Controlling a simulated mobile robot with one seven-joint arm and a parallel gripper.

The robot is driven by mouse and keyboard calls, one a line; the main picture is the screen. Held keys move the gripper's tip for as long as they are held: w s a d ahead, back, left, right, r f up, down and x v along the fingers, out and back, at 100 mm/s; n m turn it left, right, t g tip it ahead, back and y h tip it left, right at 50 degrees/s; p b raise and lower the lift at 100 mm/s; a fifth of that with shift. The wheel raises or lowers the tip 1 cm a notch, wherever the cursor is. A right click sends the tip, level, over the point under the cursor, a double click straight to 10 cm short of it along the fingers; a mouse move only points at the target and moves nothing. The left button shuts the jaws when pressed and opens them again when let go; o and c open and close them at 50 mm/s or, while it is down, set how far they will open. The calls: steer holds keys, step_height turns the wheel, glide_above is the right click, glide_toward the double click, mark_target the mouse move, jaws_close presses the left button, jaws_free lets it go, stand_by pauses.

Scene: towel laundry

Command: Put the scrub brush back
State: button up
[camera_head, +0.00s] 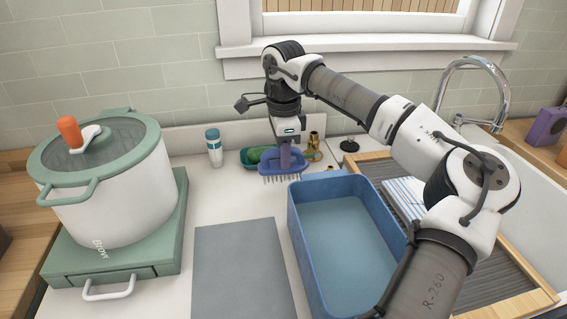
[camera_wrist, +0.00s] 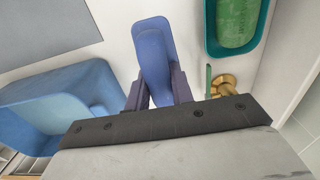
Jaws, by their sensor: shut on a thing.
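The scrub brush (camera_head: 282,170) is purple-blue, with pale bristles pointing down in the head view. My gripper (camera_head: 287,150) is shut on its handle from above. In the wrist view the brush (camera_wrist: 152,48) extends out between the fingers of my gripper (camera_wrist: 158,92). I cannot tell whether the bristles touch the counter. A teal tray (camera_head: 248,164) lies just behind the brush with a green object (camera_head: 262,154) in it. In the wrist view the tray (camera_wrist: 210,40) is to the right of the brush, apart from it, and the green object (camera_wrist: 237,22) fills much of it.
A blue basin (camera_head: 300,215) stands just in front of the brush. A grey mat (camera_head: 240,270) lies to its left. A brass object (camera_head: 314,145) and a blue-capped bottle (camera_head: 214,148) stand nearby. A large pot (camera_head: 105,195) is at left. The sink and faucet (camera_head: 480,65) are at right.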

steer(key=shift+f, duration=1.65)
steer(key=shift+f, duration=0.1)
steer(key=shift+f, duration=0.15)
steer(key=o, duration=1)
steer(key=shift+c, duration=0.2)
step_height(320, 180, up, 12)
steer(key=shift+r+b, duration=0.25)
steer(key=shift+b, duration=0.15)
